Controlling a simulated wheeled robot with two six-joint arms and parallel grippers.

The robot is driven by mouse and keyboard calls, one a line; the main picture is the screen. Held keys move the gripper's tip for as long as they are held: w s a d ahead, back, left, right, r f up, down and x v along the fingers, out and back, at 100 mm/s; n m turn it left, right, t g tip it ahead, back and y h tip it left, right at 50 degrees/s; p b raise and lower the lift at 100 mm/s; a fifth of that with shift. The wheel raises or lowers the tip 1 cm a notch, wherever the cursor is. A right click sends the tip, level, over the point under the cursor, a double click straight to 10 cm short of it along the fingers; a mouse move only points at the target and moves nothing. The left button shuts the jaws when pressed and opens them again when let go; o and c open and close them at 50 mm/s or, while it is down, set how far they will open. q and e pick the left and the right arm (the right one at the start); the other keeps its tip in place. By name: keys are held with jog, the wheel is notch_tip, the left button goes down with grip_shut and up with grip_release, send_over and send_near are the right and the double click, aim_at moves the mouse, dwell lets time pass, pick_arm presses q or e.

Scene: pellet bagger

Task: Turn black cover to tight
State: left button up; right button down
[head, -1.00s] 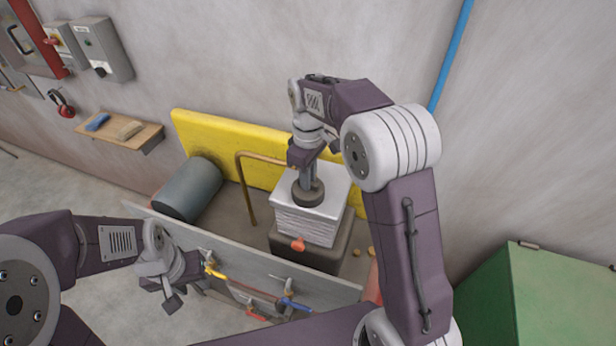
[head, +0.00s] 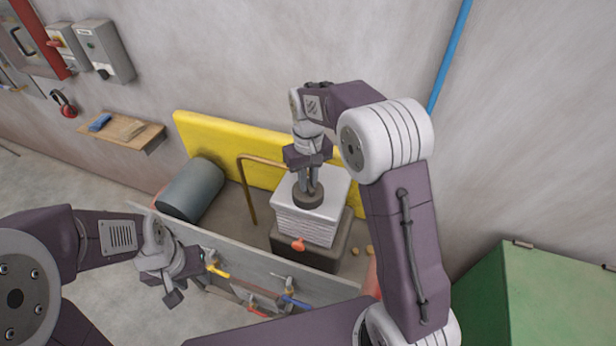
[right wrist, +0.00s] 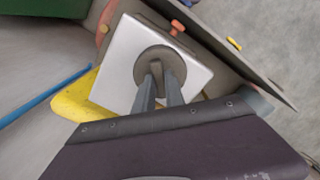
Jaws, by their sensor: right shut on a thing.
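The black cover (head: 308,201) is a dark round cap on top of a white ribbed box (head: 310,222). In the right wrist view the cover (right wrist: 142,68) shows as a dark disc with a raised bar across its middle. My right gripper (head: 308,188) points down from above and is shut on the cover's raised bar; its two fingers show in the right wrist view (right wrist: 157,82). My left gripper (head: 178,293) hangs at the lower left in front of the grey panel, away from the cover. Its fingers are too small to read.
A yellow panel (head: 220,140) stands behind the box, and a bent brass pipe (head: 247,195) rises beside it. A red-orange knob (head: 299,244) is on the box's front. A grey cylinder (head: 192,189) lies left.

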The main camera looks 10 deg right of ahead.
jog(key=m+p, duration=0.1)
jog(key=m, duration=0.3)
jog(key=shift+r+m, duration=0.15)
jog(key=shift+m, duration=0.15)
jog(key=shift+m+p, duration=0.8)
jog(key=shift+m, duration=1.4)
jog(key=c, duration=1.4)
grip_release()
